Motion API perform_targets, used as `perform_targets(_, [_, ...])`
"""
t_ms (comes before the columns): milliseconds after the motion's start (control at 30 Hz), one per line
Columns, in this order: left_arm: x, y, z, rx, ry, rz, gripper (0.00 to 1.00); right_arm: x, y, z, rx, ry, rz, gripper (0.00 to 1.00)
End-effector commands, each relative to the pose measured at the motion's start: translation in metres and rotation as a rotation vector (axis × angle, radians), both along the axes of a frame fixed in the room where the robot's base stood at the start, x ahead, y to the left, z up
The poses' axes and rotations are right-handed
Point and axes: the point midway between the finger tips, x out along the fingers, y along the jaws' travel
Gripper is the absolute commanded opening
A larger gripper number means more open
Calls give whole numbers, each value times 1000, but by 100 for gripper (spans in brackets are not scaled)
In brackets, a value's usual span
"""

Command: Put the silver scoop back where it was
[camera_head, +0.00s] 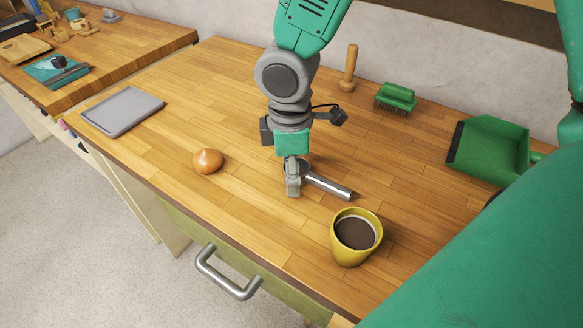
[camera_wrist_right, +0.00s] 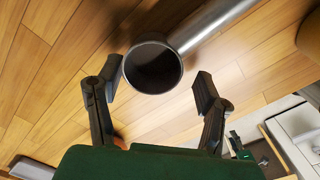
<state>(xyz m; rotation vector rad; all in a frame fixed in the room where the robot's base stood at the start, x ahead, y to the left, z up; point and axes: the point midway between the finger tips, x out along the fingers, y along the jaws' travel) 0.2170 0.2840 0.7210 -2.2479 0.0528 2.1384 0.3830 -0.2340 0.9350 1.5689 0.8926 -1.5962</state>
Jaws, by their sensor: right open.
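The silver scoop lies on the wooden workbench (camera_head: 240,110), with its handle (camera_head: 330,186) pointing to the lower right in the head view. My right gripper (camera_head: 293,184) is low over the bench at the scoop's cup end and partly hides the cup. In the right wrist view the scoop's round dark cup (camera_wrist_right: 153,66) lies between and just ahead of the fingertips of the open right gripper (camera_wrist_right: 156,88). There is a visible gap on the right side; contact on the left side cannot be told. My left gripper is not in view.
A yellow mug of dark liquid (camera_head: 345,246) stands close to the handle end. An onion (camera_head: 207,161) and a grey tablet-like slab (camera_head: 122,111) lie left. A wooden pestle-like tool (camera_head: 348,68), green brush (camera_head: 395,97) and green dustpan (camera_head: 490,150) are along the back and right.

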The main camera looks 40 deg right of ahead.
Motion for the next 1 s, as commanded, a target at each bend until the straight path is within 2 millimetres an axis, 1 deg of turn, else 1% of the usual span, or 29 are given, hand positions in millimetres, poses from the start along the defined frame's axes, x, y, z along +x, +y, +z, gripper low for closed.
perform_targets(67, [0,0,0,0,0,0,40,0,-2,1,2,0,-1,62])
perform_targets(167, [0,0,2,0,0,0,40,1,-3,8,4,-3,-2,62])
perform_targets(267, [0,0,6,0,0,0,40,1,-4,24,7,-4,-3,62])
perform_targets(500, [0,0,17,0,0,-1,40,1,0,78,4,-5,-3,62])
perform_targets(600, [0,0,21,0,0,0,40,1,1,96,4,-5,-1,62])
perform_targets(700, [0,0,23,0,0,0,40,2,3,109,1,-2,-3,62])
perform_targets(833, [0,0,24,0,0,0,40,2,2,118,1,-1,-2,62])
perform_targets(1000, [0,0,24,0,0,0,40,1,0,120,3,1,-2,62])
